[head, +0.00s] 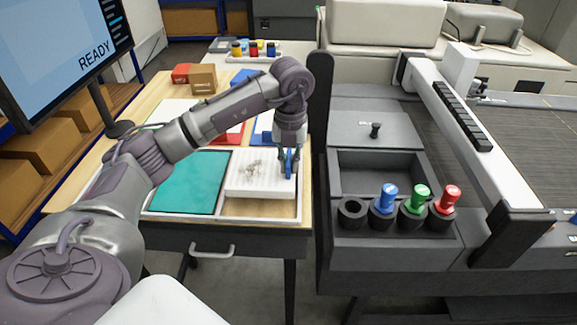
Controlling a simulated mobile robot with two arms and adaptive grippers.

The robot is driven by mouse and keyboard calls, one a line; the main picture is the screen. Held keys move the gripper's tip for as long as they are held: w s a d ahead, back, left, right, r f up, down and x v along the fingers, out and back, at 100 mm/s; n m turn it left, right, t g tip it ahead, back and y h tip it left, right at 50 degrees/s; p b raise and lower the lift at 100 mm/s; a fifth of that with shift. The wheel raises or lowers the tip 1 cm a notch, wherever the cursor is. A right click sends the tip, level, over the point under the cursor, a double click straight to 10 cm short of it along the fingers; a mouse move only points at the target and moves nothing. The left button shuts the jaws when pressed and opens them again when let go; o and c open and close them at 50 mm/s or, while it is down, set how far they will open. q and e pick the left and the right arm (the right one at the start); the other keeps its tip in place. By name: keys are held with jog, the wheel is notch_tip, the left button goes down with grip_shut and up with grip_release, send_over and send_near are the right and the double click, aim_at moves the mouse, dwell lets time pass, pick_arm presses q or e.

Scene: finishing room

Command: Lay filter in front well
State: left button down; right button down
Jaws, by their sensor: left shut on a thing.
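A white ribbed filter (250,170) with grey smudges on top is at the right compartment of a shallow tray (232,219). My left gripper (288,165) comes down on its right end and is shut, with a blue part showing between the fingers. I take it to be shut on the filter. I cannot tell whether the filter rests in the compartment or hangs just above it. The front well (382,178), an open dark recess in the grey machine to the right, looks empty. A grey lid (376,134) with a black knob lies behind it. My right gripper is not in view.
A teal sheet (187,182) fills the tray's left compartment. Blue, green (415,200) and red-capped bottles stand in holders before the well, beside one empty holder (352,212). A dark upright panel (319,110) stands between table and machine. A monitor (70,50) is at left.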

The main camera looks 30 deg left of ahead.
pick_arm(q)
notch_tip(320, 180, down, 3)
jog(key=shift+a+r+p, duration=0.15)
jog(key=shift+p, duration=0.2)
jog(key=shift+f, duration=0.25)
jog(key=c, duration=1.2)
grip_release()
jog(key=shift+r, duration=0.1)
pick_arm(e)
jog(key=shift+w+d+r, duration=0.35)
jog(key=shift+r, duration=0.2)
